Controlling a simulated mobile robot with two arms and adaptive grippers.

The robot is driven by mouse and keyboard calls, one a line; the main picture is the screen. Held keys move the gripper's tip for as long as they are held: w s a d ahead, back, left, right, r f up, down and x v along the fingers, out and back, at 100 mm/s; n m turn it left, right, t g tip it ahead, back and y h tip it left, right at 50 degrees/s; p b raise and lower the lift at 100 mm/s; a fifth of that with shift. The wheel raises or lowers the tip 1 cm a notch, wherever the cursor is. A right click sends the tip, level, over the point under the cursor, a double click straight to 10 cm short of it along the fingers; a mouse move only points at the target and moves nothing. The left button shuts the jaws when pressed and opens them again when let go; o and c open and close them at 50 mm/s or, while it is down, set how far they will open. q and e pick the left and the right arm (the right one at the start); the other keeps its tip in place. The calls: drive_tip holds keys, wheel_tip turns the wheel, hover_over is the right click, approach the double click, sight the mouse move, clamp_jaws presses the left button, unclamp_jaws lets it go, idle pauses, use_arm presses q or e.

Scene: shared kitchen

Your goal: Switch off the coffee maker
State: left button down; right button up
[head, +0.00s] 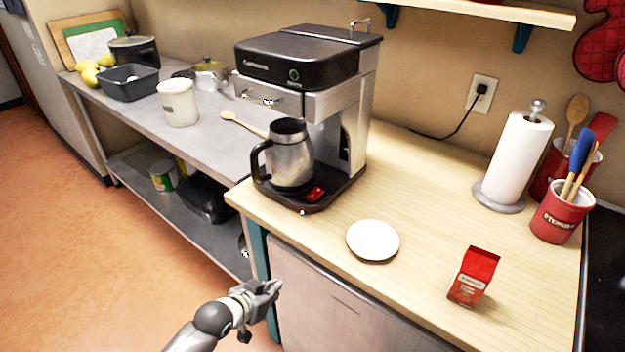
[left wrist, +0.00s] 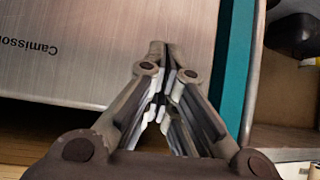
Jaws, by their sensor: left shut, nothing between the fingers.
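The coffee maker (head: 305,85) is a black and silver machine on the wooden counter in the head view. A metal jug with a black handle (head: 290,157) stands on its base. A red switch (head: 315,194) sits on the front of the base, with a small orange light (head: 302,212) glowing at the base's front edge. My left gripper (head: 272,288) is shut and empty, below and in front of the coffee maker, before the counter's front. In the left wrist view its fingers (left wrist: 170,50) are together. My right gripper is not in view.
A paper towel roll (head: 515,160) and red utensil pots (head: 563,212) stand farther right. A steel panel (left wrist: 100,45) marked "Camisson" fills the left of the wrist view.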

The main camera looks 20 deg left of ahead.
use_arm(q)
drive_tip(key=d+r, duration=0.1)
drive_tip(key=r, duration=0.4)
drive_tip(key=w+d+r+m+t+h, duration=0.1)
drive_tip(key=r, duration=0.5)
drive_tip(key=w+d+r+t+h+p, duration=0.1)
drive_tip(key=r, duration=0.4)
drive_tip(key=shift+d+r+m, duration=0.3)
drive_tip(key=shift+r, duration=0.1)
drive_tip(key=w+a+r+t+h, duration=0.1)
drive_tip(key=w+r, duration=0.4)
drive_tip(key=r, duration=0.6)
drive_tip(key=shift+w+a+t+h, duration=0.15)
drive_tip(key=shift+a+t+h, duration=0.3)
drive_tip(key=shift+t, duration=0.75)
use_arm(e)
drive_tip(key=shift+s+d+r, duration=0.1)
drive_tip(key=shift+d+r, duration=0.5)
use_arm(q)
drive_tip(key=shift+a, duration=0.1)
drive_tip(key=shift+w, duration=0.1)
